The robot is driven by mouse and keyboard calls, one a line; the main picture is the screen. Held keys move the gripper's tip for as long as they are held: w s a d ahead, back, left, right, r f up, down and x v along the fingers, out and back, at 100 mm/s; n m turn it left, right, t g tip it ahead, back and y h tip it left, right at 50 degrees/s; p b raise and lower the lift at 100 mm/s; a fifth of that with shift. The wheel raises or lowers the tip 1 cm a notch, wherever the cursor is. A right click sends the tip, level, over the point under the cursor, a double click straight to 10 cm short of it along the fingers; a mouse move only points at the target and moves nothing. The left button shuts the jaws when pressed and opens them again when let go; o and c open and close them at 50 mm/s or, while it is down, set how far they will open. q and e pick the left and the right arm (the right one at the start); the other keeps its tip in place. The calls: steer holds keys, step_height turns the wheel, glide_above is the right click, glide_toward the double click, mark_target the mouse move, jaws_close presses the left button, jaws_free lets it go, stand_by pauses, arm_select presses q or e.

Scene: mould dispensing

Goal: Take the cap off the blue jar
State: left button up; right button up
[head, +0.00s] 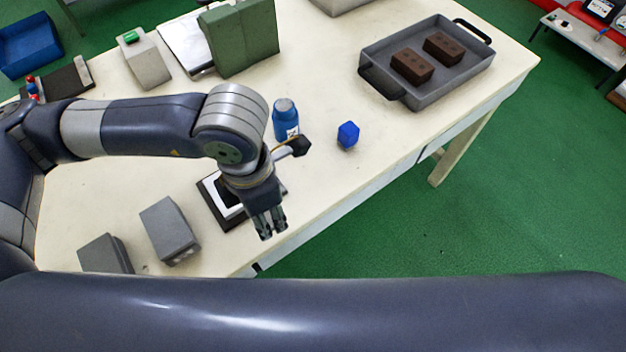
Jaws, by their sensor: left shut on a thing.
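A blue jar (286,124) with a pale label stands upright on the cream table, just behind my left wrist. Its top looks greyish; I cannot tell whether that is a cap or a bare neck. A small blue faceted piece (348,135) lies on the table to the right of the jar, apart from it; it may be a cap. My left gripper (270,225) points down near the table's front edge, in front of the jar and apart from it. Its fingers are close together on something too small or hidden to make out. My right gripper is out of view.
A grey tray (437,86) with two brown bricks stands at the back right. Two grey blocks (169,230) lie at the front left. A black-framed device (213,205) sits behind my left gripper. A green block (240,38) stands at the back. The table's right front is clear.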

arm_select(q)
steer(key=s+d+n, duration=0.3)
steer(key=n, duration=0.4)
steer(key=n+p, duration=0.3)
steer(key=n, duration=0.5)
glide_above(313, 183)
steer(key=s, duration=0.1)
step_height(313, 183, down, 2)
steer(key=shift+f, duration=0.15)
steer(key=shift+w+f+p, duration=0.1)
steer(key=shift+w+p, duration=0.2)
steer(key=shift+w, duration=0.2)
step_height(313, 183, down, 3)
steer(key=shift+f+p, duration=0.2)
steer(key=shift+p, duration=0.45)
steer(key=shift+f, duration=0.1)
